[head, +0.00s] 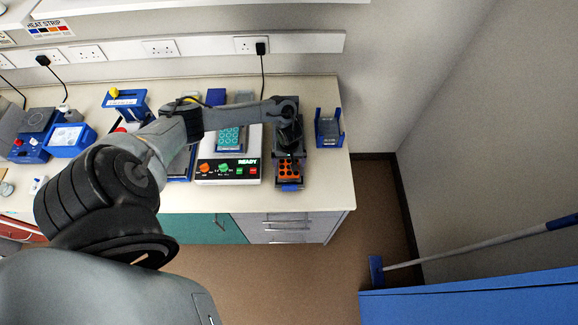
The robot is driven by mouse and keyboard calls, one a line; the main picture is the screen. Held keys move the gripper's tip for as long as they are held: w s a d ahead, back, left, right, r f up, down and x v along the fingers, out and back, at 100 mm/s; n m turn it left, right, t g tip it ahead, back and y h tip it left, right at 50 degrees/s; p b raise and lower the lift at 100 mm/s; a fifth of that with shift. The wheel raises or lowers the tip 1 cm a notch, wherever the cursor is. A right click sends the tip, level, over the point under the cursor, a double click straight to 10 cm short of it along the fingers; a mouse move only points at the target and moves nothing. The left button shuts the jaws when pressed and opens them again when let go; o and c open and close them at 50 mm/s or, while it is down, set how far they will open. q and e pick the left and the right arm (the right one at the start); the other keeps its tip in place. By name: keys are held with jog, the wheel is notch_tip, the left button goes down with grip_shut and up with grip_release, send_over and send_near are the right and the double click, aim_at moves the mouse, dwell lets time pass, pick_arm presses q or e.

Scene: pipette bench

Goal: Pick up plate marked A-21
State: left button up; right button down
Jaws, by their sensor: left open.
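No label reading A-21 is legible at this size. A small plate with orange wells (291,169) sits in a dark holder with a blue front near the bench's right end. A plate with teal wells (229,138) sits on the white instrument marked READY (215,180). My left gripper (290,151) points down just above the back of the orange-welled plate. It is open, and its dark fingers are hard to make out against the holder. I cannot tell whether they touch the plate. My right gripper is out of view.
A blue-framed stand (125,104) and a blue tray (69,140) are at the left. My left arm covers part of the bench (320,178).

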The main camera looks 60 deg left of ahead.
pick_arm(q)
jog(key=shift+f, duration=0.3)
jog(key=shift+c, duration=0.2)
jog(key=c, duration=0.7)
jog(key=shift+r, duration=0.1)
